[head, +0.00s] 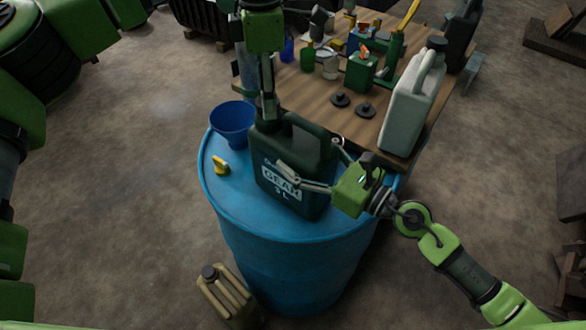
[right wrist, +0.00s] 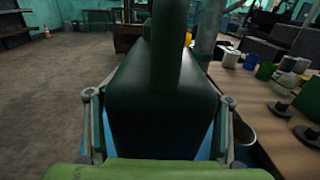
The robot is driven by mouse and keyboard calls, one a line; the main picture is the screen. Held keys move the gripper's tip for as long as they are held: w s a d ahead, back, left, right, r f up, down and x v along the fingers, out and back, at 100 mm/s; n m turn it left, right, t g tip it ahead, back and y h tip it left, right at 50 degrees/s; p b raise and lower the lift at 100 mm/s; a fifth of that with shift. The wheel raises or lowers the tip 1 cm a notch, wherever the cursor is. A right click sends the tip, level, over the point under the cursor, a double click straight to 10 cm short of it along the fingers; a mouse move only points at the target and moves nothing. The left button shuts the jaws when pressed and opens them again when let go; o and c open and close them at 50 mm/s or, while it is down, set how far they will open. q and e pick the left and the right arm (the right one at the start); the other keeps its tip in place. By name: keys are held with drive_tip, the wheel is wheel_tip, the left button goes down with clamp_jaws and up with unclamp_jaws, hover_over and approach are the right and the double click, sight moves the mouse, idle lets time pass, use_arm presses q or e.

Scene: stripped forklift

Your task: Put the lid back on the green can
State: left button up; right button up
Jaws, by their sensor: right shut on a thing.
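The dark green can (head: 291,181), marked "GEAR 3 L", stands upright on the blue drum (head: 270,243). My right gripper (head: 300,180) is shut on the can's body from the right. In the right wrist view the can (right wrist: 160,105) fills the space between the fingers (right wrist: 158,125). My left gripper (head: 268,105) points down from above, with its fingertips at the can's neck. Its fingers look close together, and I cannot tell whether they hold a lid. The can's mouth is hidden there. Two dark caps (head: 340,99) (head: 365,110) lie on the wooden table.
A blue funnel (head: 232,122) and a small yellow piece (head: 220,165) are on the drum, left of the can. A pale jerrycan (head: 408,108) stands on the table (head: 310,99) among several containers. An olive jerrycan (head: 230,297) stands on the floor beside the drum.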

sight(328, 171)
use_arm(q)
wheel_tip(328, 171, up, 11)
idle(0.3)
use_arm(e)
drive_tip(key=o, duration=2.4)
drive_tip(key=shift+c, duration=0.2)
drive_tip(key=v, duration=1.2)
drive_tip(key=shift+r, duration=0.1)
use_arm(q)
drive_tip(key=shift+f, duration=0.1)
use_arm(e)
drive_tip(key=shift+a, duration=0.1)
